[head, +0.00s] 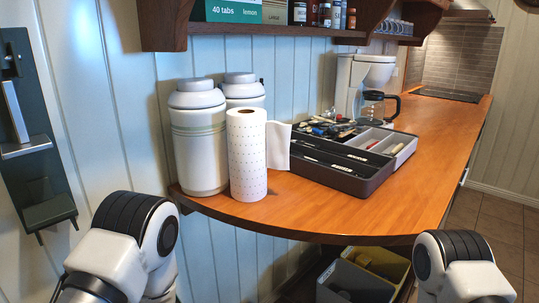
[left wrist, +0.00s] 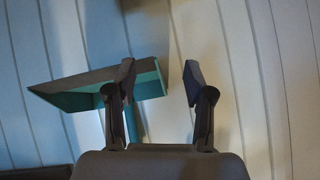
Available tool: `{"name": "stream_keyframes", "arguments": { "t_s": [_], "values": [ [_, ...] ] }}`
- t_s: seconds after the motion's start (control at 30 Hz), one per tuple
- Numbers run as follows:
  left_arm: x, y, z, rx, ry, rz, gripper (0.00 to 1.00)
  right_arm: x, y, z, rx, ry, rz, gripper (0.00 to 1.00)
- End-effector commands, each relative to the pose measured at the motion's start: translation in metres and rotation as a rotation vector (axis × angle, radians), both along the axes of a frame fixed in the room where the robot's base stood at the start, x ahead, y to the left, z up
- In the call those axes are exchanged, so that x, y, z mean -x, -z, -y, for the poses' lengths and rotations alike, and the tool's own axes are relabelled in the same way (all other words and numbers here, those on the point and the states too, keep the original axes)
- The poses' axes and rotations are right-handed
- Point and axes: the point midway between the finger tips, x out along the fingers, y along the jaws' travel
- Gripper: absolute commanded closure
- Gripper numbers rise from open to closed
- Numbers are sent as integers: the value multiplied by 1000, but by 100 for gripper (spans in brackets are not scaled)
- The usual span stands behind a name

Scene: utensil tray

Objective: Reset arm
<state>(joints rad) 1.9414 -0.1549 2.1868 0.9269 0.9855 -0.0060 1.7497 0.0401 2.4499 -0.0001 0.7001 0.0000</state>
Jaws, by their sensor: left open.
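The utensil tray (head: 338,173) is dark and divided, and sits on the wooden counter with several utensils in it. In the left wrist view, my left gripper (left wrist: 159,80) is open, its two fingers apart with nothing between them. Behind its left finger is a dark flat thing with a teal edge (left wrist: 70,101), against pale wall planks. In the head view only parts of my two arms show at the lower left and lower right; both grippers are outside that picture.
White canisters (head: 198,150) and a paper towel roll (head: 247,160) stand at the counter's left end. A coffee maker (head: 362,85) stands behind the tray. A wooden shelf (head: 260,28) hangs above. Bins (head: 350,285) stand below. The counter's right front (head: 410,205) is clear.

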Motion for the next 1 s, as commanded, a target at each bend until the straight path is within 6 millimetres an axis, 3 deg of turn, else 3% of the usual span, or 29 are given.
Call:
{"name": "stream_keyframes", "arguments": {
  "t_s": [0.03, 0.1, 0.2, 0.3, 0.43, 0.47, 0.5, 0.6, 0.8, 1.0],
  "values": [
    [31, 29, 0, 52, 43, -112, 47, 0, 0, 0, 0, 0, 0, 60],
    [69, 59, 9, 137, 122, -251, 47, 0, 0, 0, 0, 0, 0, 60],
    [120, 87, 27, 265, 234, -419, 47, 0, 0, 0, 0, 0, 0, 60],
    [166, 100, 52, 398, 357, -564, 47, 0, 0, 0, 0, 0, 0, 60],
    [207, 96, 91, 552, 559, -711, 47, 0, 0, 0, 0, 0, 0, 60],
    [212, 91, 97, 578, 592, -741, 47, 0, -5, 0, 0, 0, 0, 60],
    [210, 63, 95, 571, 582, -731, 47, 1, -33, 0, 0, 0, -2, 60],
    [209, 30, 95, 568, 581, -729, 47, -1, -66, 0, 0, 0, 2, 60],
    [208, -21, 95, 567, 581, -726, 47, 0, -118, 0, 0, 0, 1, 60],
    [208, -25, 94, 565, 581, -726, 47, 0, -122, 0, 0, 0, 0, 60]
  ]
}}
